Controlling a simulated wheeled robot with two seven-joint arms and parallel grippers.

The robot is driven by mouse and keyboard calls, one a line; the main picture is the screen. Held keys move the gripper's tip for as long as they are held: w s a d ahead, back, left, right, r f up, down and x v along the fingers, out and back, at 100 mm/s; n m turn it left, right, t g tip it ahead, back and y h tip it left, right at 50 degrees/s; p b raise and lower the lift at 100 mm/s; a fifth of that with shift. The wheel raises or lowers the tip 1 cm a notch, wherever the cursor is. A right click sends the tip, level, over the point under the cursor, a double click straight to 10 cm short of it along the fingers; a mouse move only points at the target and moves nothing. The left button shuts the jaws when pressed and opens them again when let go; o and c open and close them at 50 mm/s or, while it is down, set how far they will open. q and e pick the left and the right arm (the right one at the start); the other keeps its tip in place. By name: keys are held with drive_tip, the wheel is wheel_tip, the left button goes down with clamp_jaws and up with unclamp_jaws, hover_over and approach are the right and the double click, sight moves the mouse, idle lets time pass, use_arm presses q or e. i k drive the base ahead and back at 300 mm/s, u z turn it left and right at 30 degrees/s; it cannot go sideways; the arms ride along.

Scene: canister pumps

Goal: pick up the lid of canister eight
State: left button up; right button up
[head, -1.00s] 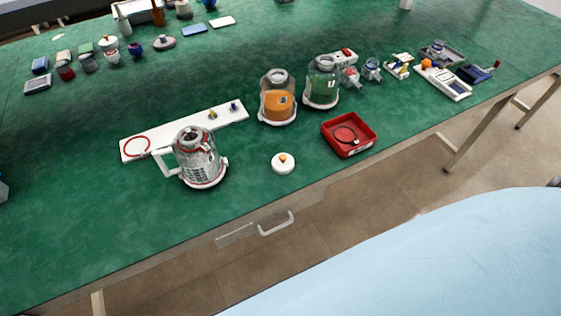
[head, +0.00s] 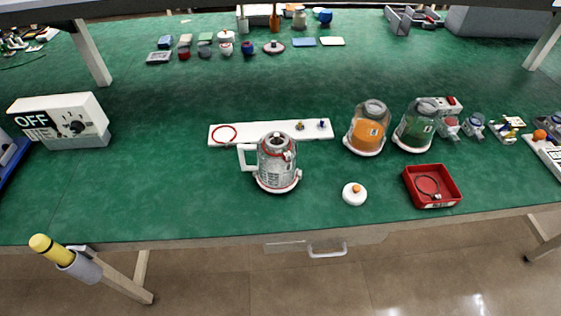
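A round white lid (head: 354,195) with an orange knob lies on the green table near its front edge, in the middle right of the head view. Two glass canisters stand behind it: one with orange contents (head: 366,130) and one with green contents (head: 415,126). Both have grey tops and small labels that are too small to read. I cannot tell from the labels which is canister eight. Neither of my grippers is in view.
A metal jug-like vessel (head: 276,164) with a white handle stands left of the lid. A red tray (head: 453,192) holding a dark ring is right of it. A white plate (head: 262,132) lies behind the vessel. An OFF switch box (head: 62,120) is far left. The table's front left is clear.

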sight(355, 194)
drive_tip(key=k, duration=1.3)
drive_tip(key=z, duration=0.65)
drive_tip(key=i, duration=1.35)
drive_tip(key=u, duration=0.6)
